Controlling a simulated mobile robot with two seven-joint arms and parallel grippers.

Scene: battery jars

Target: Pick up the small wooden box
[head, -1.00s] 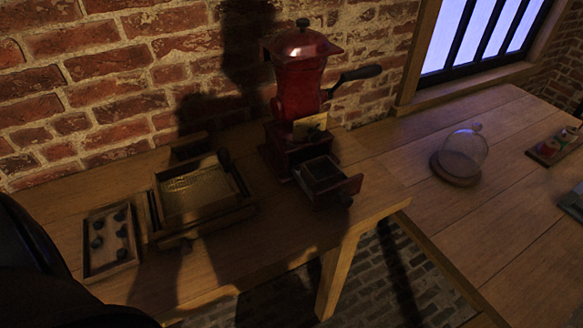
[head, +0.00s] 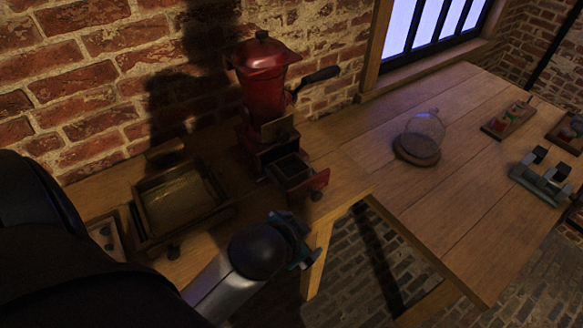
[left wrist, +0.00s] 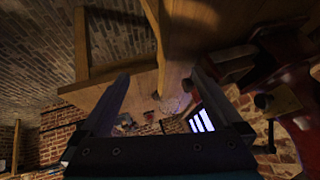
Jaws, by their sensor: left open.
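A small open wooden box (head: 187,205) with a knob on its front sits on the table at the left in the head view. A second small wooden drawer-like box (head: 308,184) juts from the base of the red grinder (head: 264,85). I cannot tell which one the task names. My left gripper (head: 298,243) is in front of the table edge, below and right of the first box and below the grinder's drawer. It is apart from both. In the left wrist view its two fingers (left wrist: 161,76) are spread with nothing between them. My right gripper is not in view.
A wooden tray (head: 117,242) is partly hidden at the left by my arm. A glass dome on a round wooden base (head: 418,155) stands on the right table (head: 455,190). Small trays and a grey device (head: 541,180) lie farther right. A brick wall stands behind.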

